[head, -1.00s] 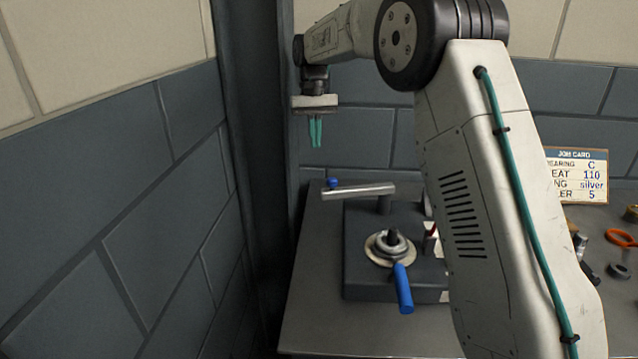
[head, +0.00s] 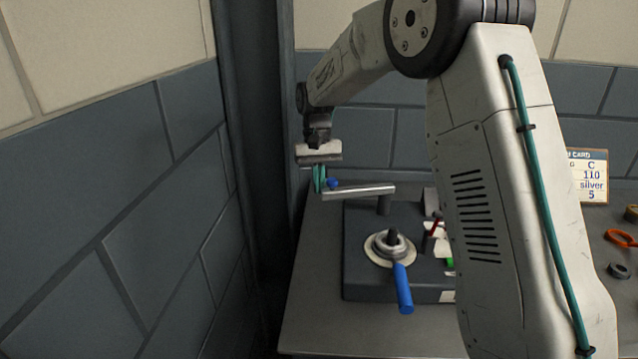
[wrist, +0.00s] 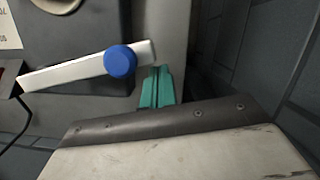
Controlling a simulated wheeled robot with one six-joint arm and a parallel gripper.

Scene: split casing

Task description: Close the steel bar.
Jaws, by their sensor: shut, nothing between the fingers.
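The steel bar (head: 360,192) is a flat pale bar on a short post at the back of the dark casing block (head: 360,262). Its free end points left, past the block's edge, and carries a blue knob (head: 333,183). In the wrist view the bar (wrist: 75,74) runs left from the blue knob (wrist: 120,61). My gripper (head: 319,188), with teal fingers, is shut and empty, pointing down just left of the knob. In the wrist view the teal fingertips (wrist: 157,72) are close beside the bar's knob end; I cannot tell whether they touch it.
A round metal hub (head: 390,246) with a blue-handled lever (head: 403,288) sits on the block's top. A grey wall stands close on the left.

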